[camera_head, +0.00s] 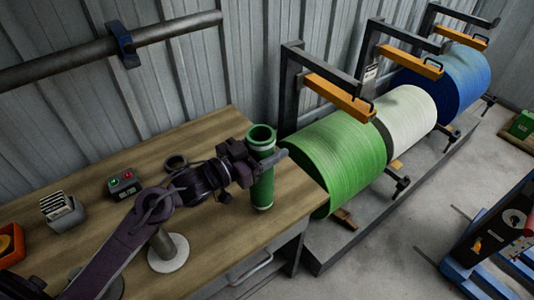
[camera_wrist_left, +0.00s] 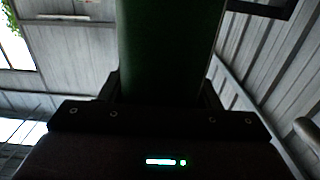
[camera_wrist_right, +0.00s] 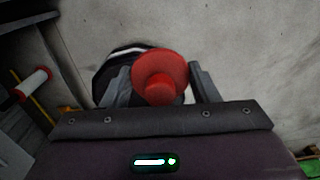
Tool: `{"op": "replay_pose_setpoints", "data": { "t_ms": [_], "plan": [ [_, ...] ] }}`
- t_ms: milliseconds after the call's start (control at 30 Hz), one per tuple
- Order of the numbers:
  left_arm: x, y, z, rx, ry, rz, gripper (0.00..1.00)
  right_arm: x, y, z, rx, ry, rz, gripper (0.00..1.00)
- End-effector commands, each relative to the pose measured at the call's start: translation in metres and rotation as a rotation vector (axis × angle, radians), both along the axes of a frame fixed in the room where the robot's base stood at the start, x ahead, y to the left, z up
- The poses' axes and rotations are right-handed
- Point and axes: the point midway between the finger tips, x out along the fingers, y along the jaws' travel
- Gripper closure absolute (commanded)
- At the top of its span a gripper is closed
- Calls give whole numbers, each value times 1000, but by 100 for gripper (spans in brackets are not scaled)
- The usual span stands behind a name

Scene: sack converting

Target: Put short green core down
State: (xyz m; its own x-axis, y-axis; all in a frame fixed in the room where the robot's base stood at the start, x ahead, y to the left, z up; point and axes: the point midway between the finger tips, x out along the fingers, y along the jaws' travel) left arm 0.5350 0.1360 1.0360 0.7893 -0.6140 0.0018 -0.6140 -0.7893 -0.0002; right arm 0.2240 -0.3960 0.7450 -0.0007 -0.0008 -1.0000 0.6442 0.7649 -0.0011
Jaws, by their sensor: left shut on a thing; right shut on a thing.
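The short green core (camera_head: 263,188) is an upright hollow tube near the right end of the wooden table (camera_head: 215,235). My left gripper (camera_head: 262,160) is shut around its upper part. I cannot tell whether its lower end touches the tabletop. In the left wrist view the core (camera_wrist_left: 170,45) fills the space between the fingers. In the right wrist view my right gripper (camera_wrist_right: 158,85) is shut on a red flanged piece (camera_wrist_right: 160,72), with a round black-and-white thing behind it. The right gripper does not show in the head view.
Large green (camera_head: 335,160), white (camera_head: 407,115) and blue (camera_head: 455,80) rolls stand right of the table. A post on a round base (camera_head: 168,255), a button box (camera_head: 124,185), a dark ring (camera_head: 176,162) and a card holder (camera_head: 62,212) are on the table.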

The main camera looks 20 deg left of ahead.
Motion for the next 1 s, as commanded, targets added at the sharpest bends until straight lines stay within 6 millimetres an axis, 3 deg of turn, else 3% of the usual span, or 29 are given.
{"op": "replay_pose_setpoints", "data": {
  "t_ms": [167, 533, 567, 600, 700, 1000],
  "plan": [
    [0, 0, -24, -3, 0, 0, 94, 0, 0, 2, 0, 0, 0, 68],
    [0, 0, -29, -1, -2, 0, 94, 0, 0, 0, 0, 0, 0, 68],
    [0, 0, -29, 0, 0, 0, 39, 0, 0, 1, 0, 0, 0, 68],
    [0, 0, -29, 1, 1, 0, 34, 0, 0, 1, 0, 0, 0, 68],
    [0, 0, -29, 0, 1, 0, 21, 0, 0, 1, 0, 0, 0, 68],
    [0, 0, -27, 0, 0, 0, 21, 0, 0, 2, 0, 0, 0, 68]
  ]
}}
